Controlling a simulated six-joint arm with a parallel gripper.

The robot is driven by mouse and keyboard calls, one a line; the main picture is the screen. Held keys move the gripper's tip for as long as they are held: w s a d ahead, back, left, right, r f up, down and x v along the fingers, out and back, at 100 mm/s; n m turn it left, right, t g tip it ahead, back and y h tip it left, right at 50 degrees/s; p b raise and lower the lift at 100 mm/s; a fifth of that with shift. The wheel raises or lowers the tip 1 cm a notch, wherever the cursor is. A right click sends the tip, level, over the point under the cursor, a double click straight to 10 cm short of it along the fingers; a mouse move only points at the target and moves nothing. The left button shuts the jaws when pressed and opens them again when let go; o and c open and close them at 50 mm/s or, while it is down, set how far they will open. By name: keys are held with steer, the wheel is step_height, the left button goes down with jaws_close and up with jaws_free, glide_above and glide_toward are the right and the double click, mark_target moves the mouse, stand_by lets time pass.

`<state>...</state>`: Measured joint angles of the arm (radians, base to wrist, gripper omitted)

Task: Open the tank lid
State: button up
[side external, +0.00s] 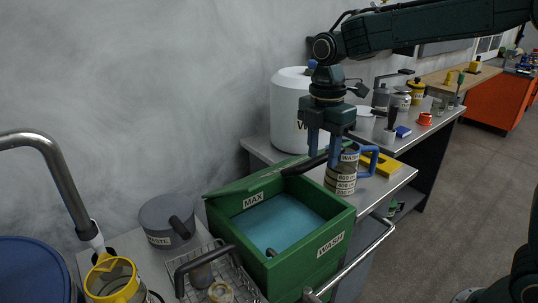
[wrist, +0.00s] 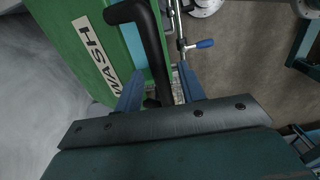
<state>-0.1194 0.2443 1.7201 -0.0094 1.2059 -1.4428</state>
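The green wash tank (side external: 322,248) stands on the counter with its top uncovered and blue liquid inside. Its green lid (side external: 245,187) is raised at the back edge, above the MAX label. The lid's black handle (side external: 303,165) reaches toward my gripper (side external: 323,157). In the wrist view, the green panel with a WASH label (wrist: 97,52) and the black handle (wrist: 150,45) show close up. The blue fingers of my gripper (wrist: 160,75) stand apart on either side of the handle, with a gap on the right. The handle's far end is partly hidden.
A labelled measuring jug (side external: 342,177) stands right beside my gripper. A large white container (side external: 290,110) is behind. A wire basket (side external: 222,268) and a grey lidded pot (side external: 167,220) are to the left. A metal rail (side external: 360,260) runs along the front.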

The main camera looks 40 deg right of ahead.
jaws_close()
steer(key=shift+w+r, duration=0.15)
steer(key=w+r, duration=0.9)
steer(key=w, duration=0.2)
steer(key=shift+w, duration=0.2)
stand_by(0.7)
steer(key=shift+f, duration=0.1)
jaws_free()
